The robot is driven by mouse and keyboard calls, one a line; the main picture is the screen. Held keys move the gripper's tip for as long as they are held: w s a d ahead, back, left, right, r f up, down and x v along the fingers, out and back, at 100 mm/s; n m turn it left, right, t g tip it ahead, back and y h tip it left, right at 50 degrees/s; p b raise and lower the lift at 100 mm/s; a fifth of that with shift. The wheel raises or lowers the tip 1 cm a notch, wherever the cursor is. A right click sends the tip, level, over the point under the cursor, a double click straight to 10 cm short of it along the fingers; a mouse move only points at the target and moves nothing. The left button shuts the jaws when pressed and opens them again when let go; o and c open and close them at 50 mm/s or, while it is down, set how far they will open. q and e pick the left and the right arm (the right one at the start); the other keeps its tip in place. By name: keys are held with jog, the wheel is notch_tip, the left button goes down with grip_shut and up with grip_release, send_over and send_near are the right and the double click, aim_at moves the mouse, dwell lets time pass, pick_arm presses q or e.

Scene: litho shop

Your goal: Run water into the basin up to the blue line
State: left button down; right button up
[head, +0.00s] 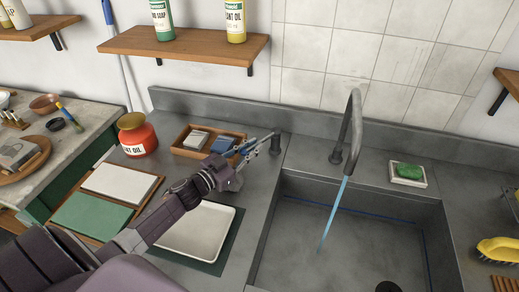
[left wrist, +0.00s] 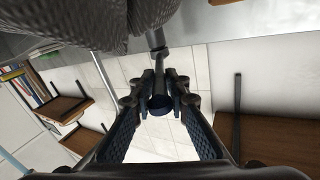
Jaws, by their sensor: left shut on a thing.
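The grey basin (head: 290,183) is at the right in the head view, with a thin blue line (head: 424,250) along its inner walls. A curved grey tap (head: 353,120) stands behind it, and a blue stream of water (head: 335,210) falls from its spout. No clear water surface shows; the grey floor and a dark round drain or plug (head: 388,287) are visible. My left gripper (head: 257,143) is shut on the tap's handle (head: 276,143) at the basin's back left. In the left wrist view, the handle's dark round end (left wrist: 160,104) sits between the fingers. My right gripper is out of view.
A red oil jar (head: 137,138), a wooden tray (head: 183,148) and a white tray (head: 197,232) stand on the left counter. A soap dish with a green sponge (head: 408,172) is behind the basin. A yellow brush (head: 498,249) lies at right. A shelf (head: 187,46) hangs above.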

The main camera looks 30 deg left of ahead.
pick_arm(q)
jog(key=a+m+g+h+b, duration=0.1)
jog(key=h+b, duration=0.1)
jog(key=w+a+m+h+b, duration=0.1)
jog(key=a+m+h+b, duration=0.1)
jog(key=shift+w+a+f+g+b, duration=0.1)
jog(key=shift+a+f+g+b, duration=0.1)
jog(key=shift+g+b, duration=0.15)
jog(key=shift+w+a+r+m+g+h+b, duration=0.2)
jog(key=shift+m+g+h+b, duration=0.1)
jog(key=shift+h+b, duration=0.25)
jog(key=shift+w+a+r+m+g+h+b, duration=0.15)
jog(key=shift+m+h+b, duration=0.15)
jog(key=shift+h+b, duration=0.2)
jog(key=shift+s+f, duration=0.1)
jog(key=c, duration=2)
grip_release()
jog(key=v, duration=1.2)
